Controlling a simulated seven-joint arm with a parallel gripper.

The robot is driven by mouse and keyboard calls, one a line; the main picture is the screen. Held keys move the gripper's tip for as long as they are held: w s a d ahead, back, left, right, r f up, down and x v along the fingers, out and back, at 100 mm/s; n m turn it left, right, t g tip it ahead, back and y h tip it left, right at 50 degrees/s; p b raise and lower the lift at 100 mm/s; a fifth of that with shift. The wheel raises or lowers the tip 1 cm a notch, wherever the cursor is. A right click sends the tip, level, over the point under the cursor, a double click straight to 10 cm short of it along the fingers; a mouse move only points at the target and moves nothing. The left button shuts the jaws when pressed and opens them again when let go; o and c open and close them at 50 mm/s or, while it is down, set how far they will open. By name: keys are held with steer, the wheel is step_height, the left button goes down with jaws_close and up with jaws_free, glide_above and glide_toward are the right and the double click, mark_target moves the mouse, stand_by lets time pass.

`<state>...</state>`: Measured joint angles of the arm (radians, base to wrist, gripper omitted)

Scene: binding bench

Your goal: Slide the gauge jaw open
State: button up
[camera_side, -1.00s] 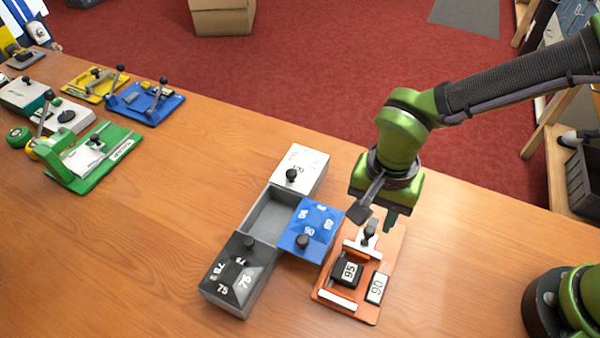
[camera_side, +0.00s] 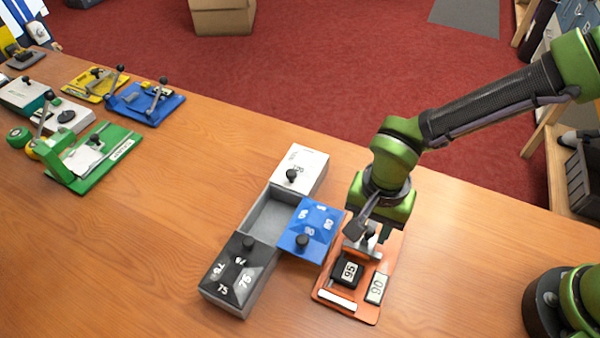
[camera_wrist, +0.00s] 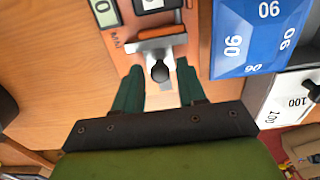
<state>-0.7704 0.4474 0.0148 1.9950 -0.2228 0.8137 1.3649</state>
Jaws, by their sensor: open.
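The gauge is an orange plate (camera_side: 368,309) on the bench with a white crossbar jaw (camera_wrist: 160,43) bearing a dark round knob (camera_wrist: 160,71). On the plate are a dark block marked 95 (camera_side: 346,271) and a white block marked 90 (camera_side: 376,288). My gripper (camera_wrist: 158,78) is open, with its green fingers on either side of the knob in the wrist view, and I cannot tell whether they touch it. In the side view my gripper (camera_side: 371,238) is low over the far end of the plate and hides the knob.
Several fixtures, including a green one (camera_side: 92,160), stand far left. The bench between is clear.

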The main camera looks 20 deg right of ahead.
steer(key=shift+c, duration=0.4)
steer(key=c, duration=0.5)
steer(key=shift+w, duration=0.1)
steer(key=shift+w+d, duration=0.7)
steer(key=shift+d, duration=0.05)
steer(key=o, duration=0.5)
steer(key=shift+c, duration=0.2)
step_height(320, 180, up, 10)
